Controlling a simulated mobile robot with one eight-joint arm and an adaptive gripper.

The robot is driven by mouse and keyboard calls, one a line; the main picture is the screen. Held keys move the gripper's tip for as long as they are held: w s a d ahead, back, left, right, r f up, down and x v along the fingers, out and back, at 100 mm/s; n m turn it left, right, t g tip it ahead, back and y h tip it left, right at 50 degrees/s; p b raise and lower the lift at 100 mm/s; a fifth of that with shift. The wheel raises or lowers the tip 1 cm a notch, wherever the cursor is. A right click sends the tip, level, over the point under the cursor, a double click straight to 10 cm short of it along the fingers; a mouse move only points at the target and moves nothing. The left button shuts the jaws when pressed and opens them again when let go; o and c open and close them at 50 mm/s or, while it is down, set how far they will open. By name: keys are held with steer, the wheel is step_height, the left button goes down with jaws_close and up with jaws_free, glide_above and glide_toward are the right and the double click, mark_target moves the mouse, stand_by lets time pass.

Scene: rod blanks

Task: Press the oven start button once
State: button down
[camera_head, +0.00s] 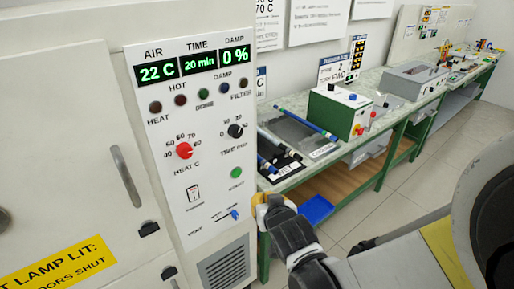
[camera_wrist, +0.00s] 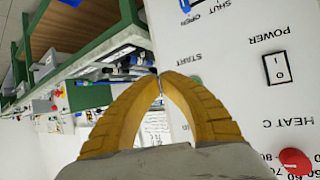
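The oven panel (camera_head: 205,120) is white and upright at the left centre of the head view. Its green start button (camera_head: 236,172) sits at the panel's right side, above the vent slider. My gripper (camera_head: 262,205) is at the panel's right edge, a little below and right of the button. In the wrist view my gripper (camera_wrist: 159,77) has its two yellow fingers meeting at the tips, with nothing between them. The START label (camera_wrist: 188,60) shows upside down just beyond the tips. I cannot tell the gap to the panel.
The panel also carries a red heat knob (camera_head: 184,151), a black timer knob (camera_head: 235,131), a power switch (camera_head: 193,193) and a blue vent slider (camera_head: 235,214). A green-legged bench (camera_head: 340,150) with a green-and-white box (camera_head: 338,112) stands to the right. Floor right of it is clear.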

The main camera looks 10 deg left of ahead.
mark_target(242, 176)
stand_by(0.3)
steer(key=shift+w+a, duration=1.45)
steer(key=shift+a, duration=0.2)
steer(key=shift+w+a, duration=1.4)
steer(key=shift+a, duration=0.25)
steer(key=shift+w+a, duration=0.1)
steer(key=shift+w+a, duration=0.2)
steer(key=shift+a, duration=0.05)
steer(key=shift+w+a, duration=0.2)
steer(key=shift+a, duration=0.05)
steer(key=shift+s+d, duration=0.5)
steer(key=shift+d, duration=0.1)
